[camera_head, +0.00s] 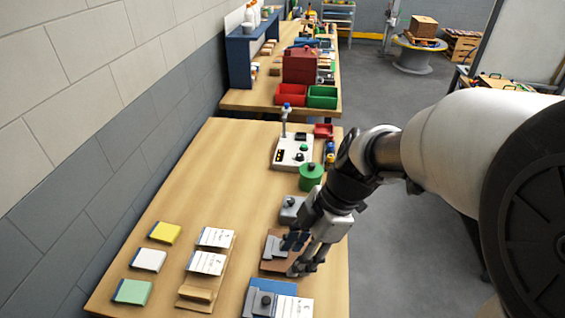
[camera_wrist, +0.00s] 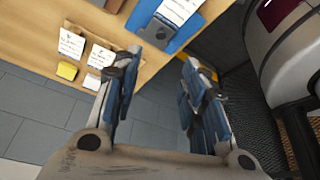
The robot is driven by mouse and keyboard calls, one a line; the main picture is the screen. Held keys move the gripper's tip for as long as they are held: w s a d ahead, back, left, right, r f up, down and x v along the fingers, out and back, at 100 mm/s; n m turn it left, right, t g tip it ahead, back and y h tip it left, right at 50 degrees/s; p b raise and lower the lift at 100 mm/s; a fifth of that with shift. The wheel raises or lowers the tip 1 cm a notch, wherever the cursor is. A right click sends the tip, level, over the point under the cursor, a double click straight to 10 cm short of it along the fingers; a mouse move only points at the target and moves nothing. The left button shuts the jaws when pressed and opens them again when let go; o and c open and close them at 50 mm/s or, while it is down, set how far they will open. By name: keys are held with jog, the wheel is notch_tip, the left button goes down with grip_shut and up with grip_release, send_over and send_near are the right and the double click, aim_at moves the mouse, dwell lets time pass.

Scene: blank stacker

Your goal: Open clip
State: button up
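A brown board (camera_head: 272,266) with a grey clip (camera_head: 274,246) lies near the right edge of the near table. My gripper (camera_head: 298,255) is beside and over the board's right side. Its blue-padded fingers are apart, and I see nothing between them in the wrist view (camera_wrist: 160,62). Whether a finger touches the clip I cannot tell. A blue board (camera_head: 285,287) with a grey clip (camera_head: 262,302) and white paper lies in front; this blue board also shows in the wrist view (camera_wrist: 182,36). The left finger hides part of the table there.
A wooden board (camera_head: 186,302) with two white cards and yellow, white and green pads (camera_head: 132,291) lie left. Behind are a grey block (camera_head: 291,212), green round part (camera_head: 311,176) and control box (camera_head: 292,154). The table's middle is clear.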

aim_at(266, 299)
jog(key=b+x, duration=0.5)
jog(key=x, duration=1.2)
jog(key=shift+s+f, duration=0.1)
grip_shut()
